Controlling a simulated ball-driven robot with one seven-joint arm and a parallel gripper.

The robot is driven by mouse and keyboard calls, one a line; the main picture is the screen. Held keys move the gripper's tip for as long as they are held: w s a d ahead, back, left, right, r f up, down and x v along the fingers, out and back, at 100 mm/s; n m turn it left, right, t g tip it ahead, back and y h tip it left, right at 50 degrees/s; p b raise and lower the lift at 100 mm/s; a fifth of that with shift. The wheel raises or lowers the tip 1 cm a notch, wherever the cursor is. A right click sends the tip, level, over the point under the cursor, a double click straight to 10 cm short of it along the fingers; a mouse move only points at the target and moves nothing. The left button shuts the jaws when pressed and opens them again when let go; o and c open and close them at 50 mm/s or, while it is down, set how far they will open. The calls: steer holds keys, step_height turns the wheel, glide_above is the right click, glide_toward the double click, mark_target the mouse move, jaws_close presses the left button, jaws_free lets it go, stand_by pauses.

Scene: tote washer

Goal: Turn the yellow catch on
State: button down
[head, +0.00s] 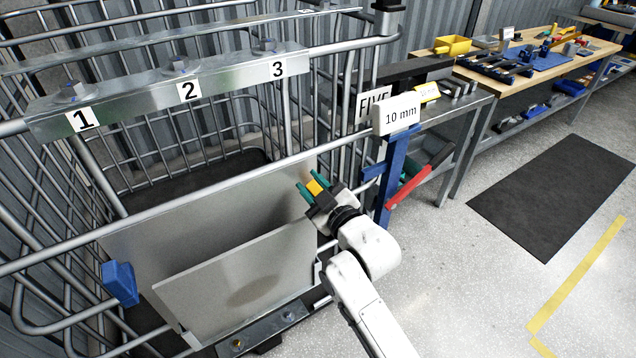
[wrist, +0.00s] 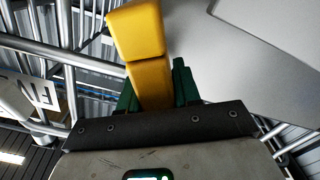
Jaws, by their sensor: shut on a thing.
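The yellow catch (head: 316,187) shows as a small yellow piece at the right edge of a grey panel (head: 215,215) on the wire cage. My gripper (head: 309,188), with green fingertips, is shut on the catch. In the wrist view the yellow catch (wrist: 146,50) runs up from between the green fingers (wrist: 157,88), and its upper end stands out past them.
A steel bar (head: 180,90) with bolts labelled 1, 2 and 3 crosses the cage top. Workbenches (head: 520,75) line the back right; a dark mat (head: 555,195) lies on open floor.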

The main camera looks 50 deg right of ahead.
steer(key=n, duration=0.1)
steer(key=a+n, duration=0.1)
steer(key=f+n, duration=0.1)
steer(key=shift+w+a+f+n, duration=0.1)
steer(key=shift+w+a+n, duration=0.15)
steer(key=shift+n, duration=0.15)
steer(key=shift+w+a+f+n+b, duration=0.1)
steer(key=shift+a+f+n+b, duration=0.25)
steer(key=shift+n, duration=0.55)
steer(key=shift+a+f+n, duration=0.15)
steer(key=shift+f+n, duration=0.3)
steer(key=shift+n, duration=0.45)
steer(key=shift+f, duration=0.1)
steer(key=c, duration=0.9)
jaws_free()
